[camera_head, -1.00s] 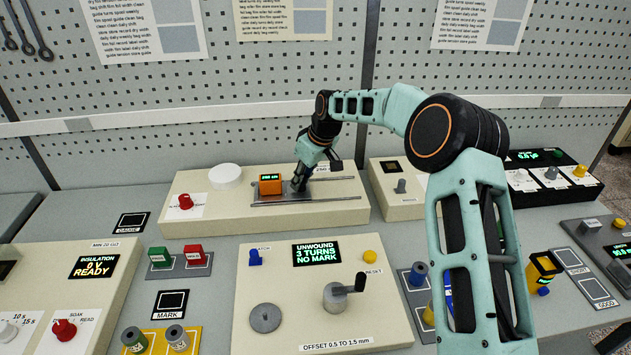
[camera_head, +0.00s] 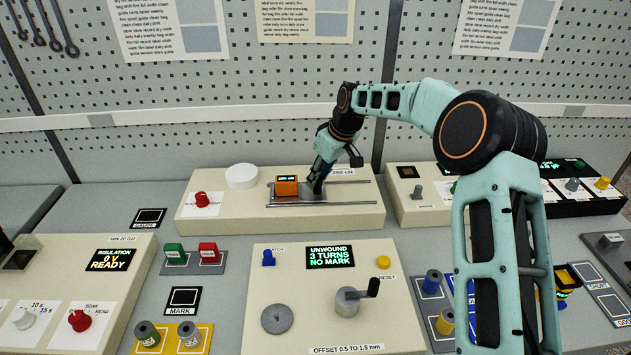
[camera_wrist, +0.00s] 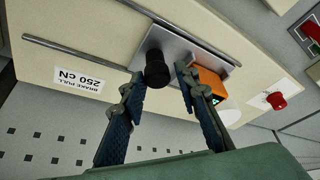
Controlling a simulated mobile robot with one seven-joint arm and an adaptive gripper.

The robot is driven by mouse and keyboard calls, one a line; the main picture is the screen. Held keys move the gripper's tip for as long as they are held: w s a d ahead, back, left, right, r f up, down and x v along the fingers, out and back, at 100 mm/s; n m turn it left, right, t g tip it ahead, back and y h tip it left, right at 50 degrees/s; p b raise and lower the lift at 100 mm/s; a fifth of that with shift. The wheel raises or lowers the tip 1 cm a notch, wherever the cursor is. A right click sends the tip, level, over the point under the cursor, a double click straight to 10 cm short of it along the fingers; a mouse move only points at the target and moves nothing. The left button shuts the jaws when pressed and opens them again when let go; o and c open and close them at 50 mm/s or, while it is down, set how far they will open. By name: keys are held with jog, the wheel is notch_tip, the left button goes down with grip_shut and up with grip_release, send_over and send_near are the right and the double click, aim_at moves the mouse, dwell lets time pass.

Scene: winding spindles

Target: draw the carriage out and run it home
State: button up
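The carriage (camera_head: 292,200) is a grey plate on two thin rails across a beige unit at the back of the bench. It bears an orange box (camera_head: 286,186) with a small green display, at the left end of the rails. In the wrist view, the carriage plate (camera_wrist: 180,42) carries a round black knob (camera_wrist: 156,70) beside the orange box (camera_wrist: 209,85). My gripper (camera_head: 316,190) is low over the carriage, right of the orange box. In the wrist view my gripper (camera_wrist: 160,76) is open, with the knob between its fingertips, nearer the left finger. Contact is not clear.
The rails (camera_head: 345,192) run free to the right of the carriage. A white round cap (camera_head: 241,176) and a red knob (camera_head: 202,199) are to its left. In front stands a panel with a crank (camera_head: 350,299) and a display (camera_head: 330,257) reading "UNWOUND 3 TURNS NO MARK".

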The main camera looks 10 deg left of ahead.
jog(key=v, duration=0.9)
jog(key=shift+r, duration=0.15)
